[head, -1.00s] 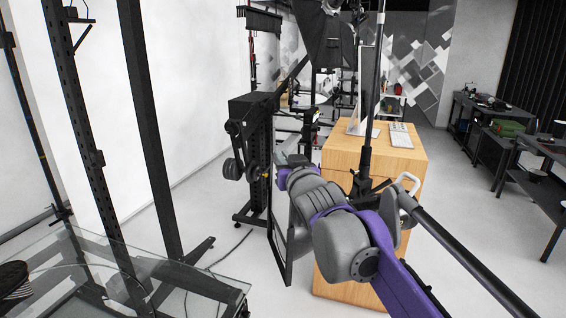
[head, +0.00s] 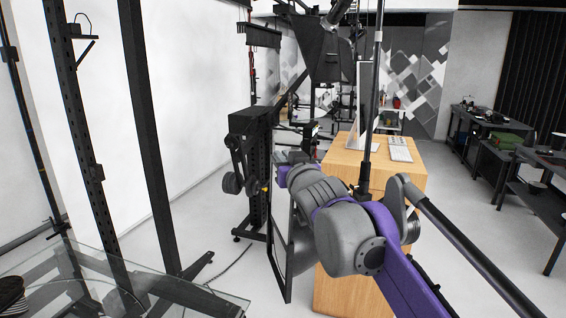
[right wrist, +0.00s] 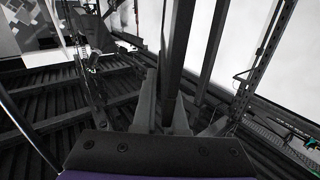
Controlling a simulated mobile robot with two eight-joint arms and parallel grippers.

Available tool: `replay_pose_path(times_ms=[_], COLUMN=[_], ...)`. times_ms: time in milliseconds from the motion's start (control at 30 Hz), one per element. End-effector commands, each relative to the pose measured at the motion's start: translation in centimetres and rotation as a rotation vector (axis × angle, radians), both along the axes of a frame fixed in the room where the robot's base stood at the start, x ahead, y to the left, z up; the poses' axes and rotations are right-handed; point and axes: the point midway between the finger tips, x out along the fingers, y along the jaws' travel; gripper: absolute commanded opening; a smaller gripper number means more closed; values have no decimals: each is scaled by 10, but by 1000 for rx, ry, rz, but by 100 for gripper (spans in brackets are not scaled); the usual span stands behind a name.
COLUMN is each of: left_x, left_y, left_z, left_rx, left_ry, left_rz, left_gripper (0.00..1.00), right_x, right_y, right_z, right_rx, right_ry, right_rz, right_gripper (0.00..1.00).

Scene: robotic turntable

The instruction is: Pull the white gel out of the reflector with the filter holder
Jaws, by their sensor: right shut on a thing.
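My right gripper (head: 282,160) is at the end of my purple and grey arm, in the middle of the head view; its fingers are small and partly hidden there. In the right wrist view the right gripper (right wrist: 164,92) is closed on a dark bar (right wrist: 174,45) between its two fingers. A thin black frame (head: 280,272), which looks like the filter holder, hangs upright below the gripper, partly behind my arm. A black hood (head: 325,62), possibly the reflector, is at the top centre. I cannot make out the white gel clearly. My left gripper is out of view.
A wooden block (head: 405,185) stands behind my arm, with a white keyboard (head: 400,148) on it. A black stand (head: 250,125) with weights is left of the gripper. A glass table (head: 200,300) is at lower left. Open floor lies between the block and the right benches.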

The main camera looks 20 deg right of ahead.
Motion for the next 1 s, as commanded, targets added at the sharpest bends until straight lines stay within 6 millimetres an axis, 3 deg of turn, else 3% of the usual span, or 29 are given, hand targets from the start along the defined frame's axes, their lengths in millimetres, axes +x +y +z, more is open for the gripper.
replay_pose_path(times_ms=[1000], left_x=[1], left_y=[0], left_z=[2], left_rx=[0], left_ry=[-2], left_rz=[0], left_gripper=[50], right_x=[0], right_y=[-1], right_z=[41], right_rx=[-1], right_ry=[0], right_rz=[0], right_gripper=[0])
